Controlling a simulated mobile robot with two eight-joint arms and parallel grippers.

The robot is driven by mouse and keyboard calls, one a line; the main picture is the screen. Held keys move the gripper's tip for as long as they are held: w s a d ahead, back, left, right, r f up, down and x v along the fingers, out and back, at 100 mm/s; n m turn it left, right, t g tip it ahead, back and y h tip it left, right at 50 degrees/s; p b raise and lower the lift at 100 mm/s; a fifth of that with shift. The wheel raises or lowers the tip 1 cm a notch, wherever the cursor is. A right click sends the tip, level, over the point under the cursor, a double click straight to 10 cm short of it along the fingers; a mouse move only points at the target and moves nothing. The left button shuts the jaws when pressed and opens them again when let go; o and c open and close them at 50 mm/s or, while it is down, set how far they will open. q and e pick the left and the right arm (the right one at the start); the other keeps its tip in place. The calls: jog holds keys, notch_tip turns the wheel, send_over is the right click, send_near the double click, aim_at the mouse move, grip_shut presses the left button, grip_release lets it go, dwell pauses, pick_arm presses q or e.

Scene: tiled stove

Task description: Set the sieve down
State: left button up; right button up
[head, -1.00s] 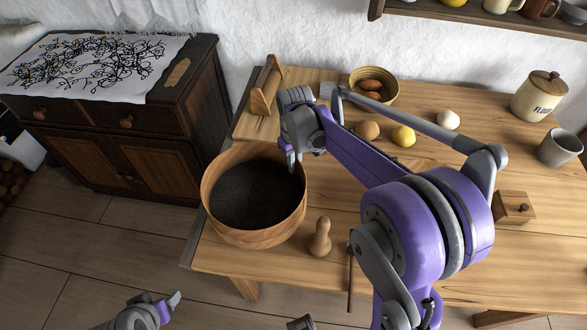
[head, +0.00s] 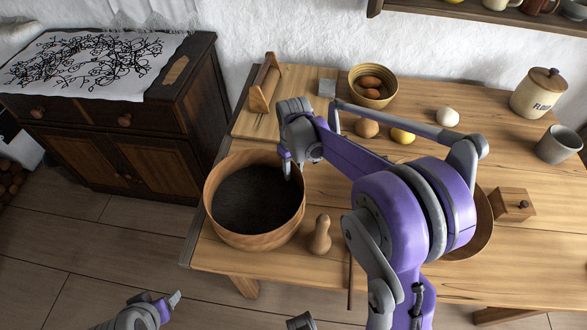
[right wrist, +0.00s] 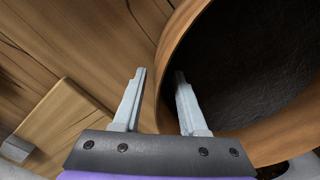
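The sieve (head: 228,230) is a round wooden hoop with a dark inside. It rests on the left end of the wooden table (head: 345,200), near the front left corner. My right gripper (head: 289,166) is at its right rim, pointing down. In the right wrist view my gripper's fingers (right wrist: 161,76) stand apart. One is outside the sieve's wall (right wrist: 164,110) and one inside, with a gap visible beside the wood. My left gripper (head: 170,303) is low at the left, off the table; its opening cannot be made out.
A wooden pestle-like piece (head: 320,236) stands right of the sieve. Behind are a board (head: 255,123) with a wooden stand, a bowl of eggs (head: 372,88), a lemon (head: 402,136) and a flour jar (head: 538,94). My right arm partly hides a large wooden bowl (head: 482,232).

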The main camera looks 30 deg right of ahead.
notch_tip(320, 180, up, 12)
jog(key=shift+r+p, duration=0.15)
jog(key=shift+p, duration=0.45)
